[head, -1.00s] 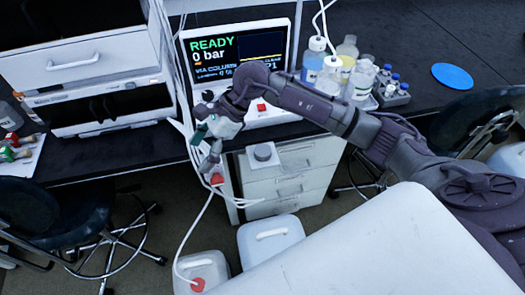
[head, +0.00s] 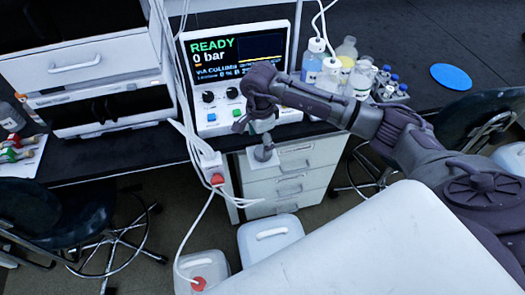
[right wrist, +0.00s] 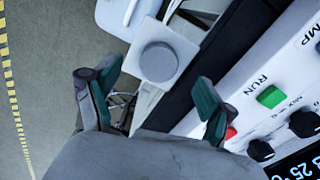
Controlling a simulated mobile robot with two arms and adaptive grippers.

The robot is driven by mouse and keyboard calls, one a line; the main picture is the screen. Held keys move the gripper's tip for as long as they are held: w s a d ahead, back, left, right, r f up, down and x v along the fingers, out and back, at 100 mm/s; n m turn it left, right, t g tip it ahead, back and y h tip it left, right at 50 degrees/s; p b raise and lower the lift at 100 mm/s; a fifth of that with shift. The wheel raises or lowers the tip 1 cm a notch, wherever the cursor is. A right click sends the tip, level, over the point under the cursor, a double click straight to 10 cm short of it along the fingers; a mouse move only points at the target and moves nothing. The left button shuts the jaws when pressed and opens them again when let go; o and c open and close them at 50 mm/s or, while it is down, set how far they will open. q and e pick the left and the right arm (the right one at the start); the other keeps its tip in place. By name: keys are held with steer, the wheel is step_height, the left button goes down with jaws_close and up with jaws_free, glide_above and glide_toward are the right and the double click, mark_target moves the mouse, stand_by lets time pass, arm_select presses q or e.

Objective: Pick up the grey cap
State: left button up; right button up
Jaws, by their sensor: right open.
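The grey cap (right wrist: 159,62) is a round disc on a small white square block (right wrist: 186,50) in the right wrist view. The block stands out at the bench edge, above the drawers. In the head view the cap is partly covered by my right gripper (head: 262,138), which hangs over it from above. In the right wrist view my right gripper (right wrist: 157,94) is open, its two green-padded fingers well apart. The cap lies ahead of the gap between the fingertips, and nothing is held. My left gripper is not in view.
The instrument (head: 239,60) with its READY screen, knobs and buttons stands just behind the block. White tubes (head: 184,130) hang to the left. Several bottles (head: 332,72) and a vial rack (head: 391,89) stand behind my right arm. White jugs (head: 270,238) stand on the floor below.

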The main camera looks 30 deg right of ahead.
mark_target(262, 149)
steer(key=shift+d+f+p, duration=0.15)
steer(key=shift+f+p, duration=0.1)
steer(key=shift+f, duration=0.95)
steer(key=shift+d+f+p, duration=0.1)
steer(key=shift+f+p, duration=0.15)
steer(key=shift+f, duration=0.9)
steer(key=c, duration=1)
